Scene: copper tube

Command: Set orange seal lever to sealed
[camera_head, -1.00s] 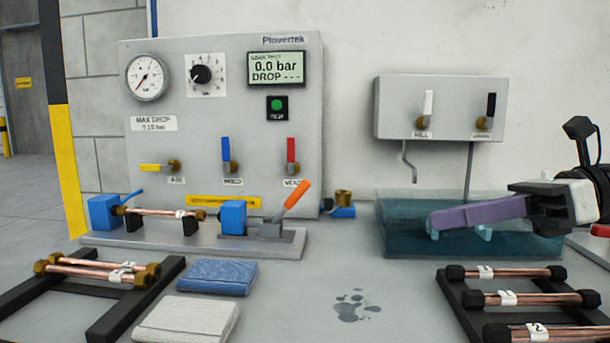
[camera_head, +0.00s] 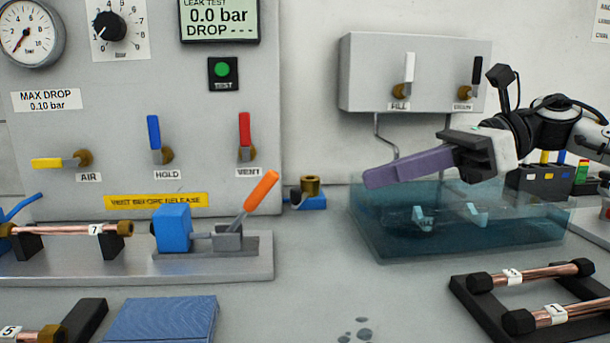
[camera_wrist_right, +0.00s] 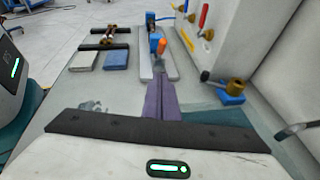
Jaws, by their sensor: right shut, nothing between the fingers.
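The orange seal lever (camera_head: 262,190) tilts up and to the right from its grey base (camera_head: 228,238), beside a blue block (camera_head: 173,229) on the metal fixture plate. A copper tube (camera_head: 72,230) tagged 7 lies in the fixture. My right gripper (camera_head: 372,180) has purple fingers, shut and empty, above the water tank and well to the right of the lever. In the right wrist view the shut fingers (camera_wrist_right: 158,98) point toward the orange lever (camera_wrist_right: 158,44), which shows beyond their tips. My left gripper is not in view.
A water tank (camera_head: 400,250) stands at right. A brass fitting on a blue base (camera_head: 309,194) lies between lever and tank. The test panel (camera_head: 110,170) rises behind the fixture. A blue cloth (camera_head: 160,320) and tube racks (camera_head: 470,300) are in front.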

